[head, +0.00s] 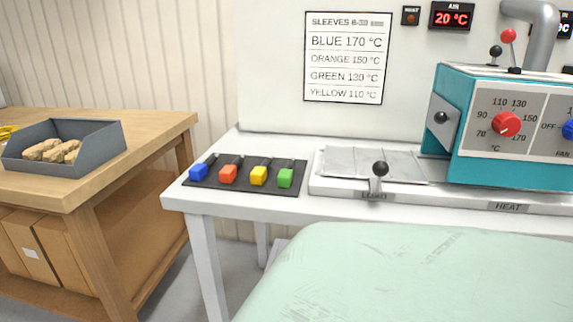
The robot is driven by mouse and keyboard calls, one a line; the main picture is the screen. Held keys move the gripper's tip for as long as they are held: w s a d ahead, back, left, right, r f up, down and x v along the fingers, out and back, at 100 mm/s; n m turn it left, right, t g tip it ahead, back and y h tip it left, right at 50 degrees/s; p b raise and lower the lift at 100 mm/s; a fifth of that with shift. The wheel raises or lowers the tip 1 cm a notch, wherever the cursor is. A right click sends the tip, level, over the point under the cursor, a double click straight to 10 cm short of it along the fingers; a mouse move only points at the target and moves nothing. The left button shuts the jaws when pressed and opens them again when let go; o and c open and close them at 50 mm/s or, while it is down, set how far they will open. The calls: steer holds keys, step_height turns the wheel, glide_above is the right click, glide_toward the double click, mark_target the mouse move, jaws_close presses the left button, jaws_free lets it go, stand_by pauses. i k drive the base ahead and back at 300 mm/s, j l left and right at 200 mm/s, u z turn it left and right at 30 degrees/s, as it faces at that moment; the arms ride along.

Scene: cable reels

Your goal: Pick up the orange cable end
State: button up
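The orange cable end (228,174) is a small orange block with a short dark cable stub behind it. It lies on a dark mat (203,187) at the left end of the white bench. A blue end (198,172) is to its left, and a yellow end (258,175) and a green end (285,178) are to its right, all in a row with gaps between them. My gripper is not in view.
A teal heater box (449,142) with knobs stands at the right of the white bench (315,205). A lever (378,175) rises in front of a grey plate. A wooden table (120,148) with a grey bin (88,165) is at left. A pale green surface (420,275) fills the lower right.

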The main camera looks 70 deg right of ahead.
mark_target(228, 173)
steer(key=l+z, duration=0.15)
steer(key=z, duration=1.5)
